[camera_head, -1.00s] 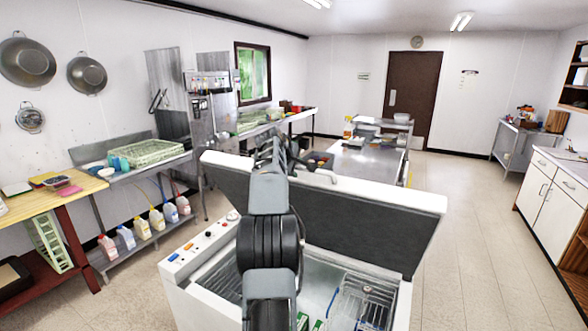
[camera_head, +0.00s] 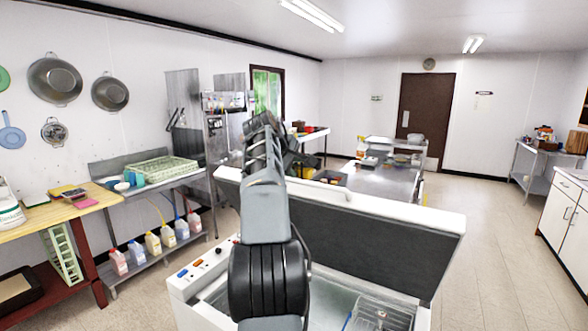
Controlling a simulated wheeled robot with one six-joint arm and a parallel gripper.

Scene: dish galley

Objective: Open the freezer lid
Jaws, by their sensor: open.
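The freezer lid (camera_head: 385,240) stands raised and tilted back, with its dark grey inner face toward me and its white edge on top. A pale handle (camera_head: 335,188) shows along that edge. The white freezer body (camera_head: 196,312) below is open, and part of its inside shows. My arm reaches across the freezer in the middle of the view. My gripper (camera_head: 294,158) is open at the arm's far end, near the lid's top edge. My own arm links cover most of it, so I cannot tell whether it touches the lid.
A wire basket (camera_head: 378,314) sits inside the freezer at the lower right. A steel table (camera_head: 385,184) stands behind the lid. At left are a wooden-topped table (camera_head: 70,212) and a shelf with several jugs (camera_head: 152,243). The floor (camera_head: 500,250) at right is clear.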

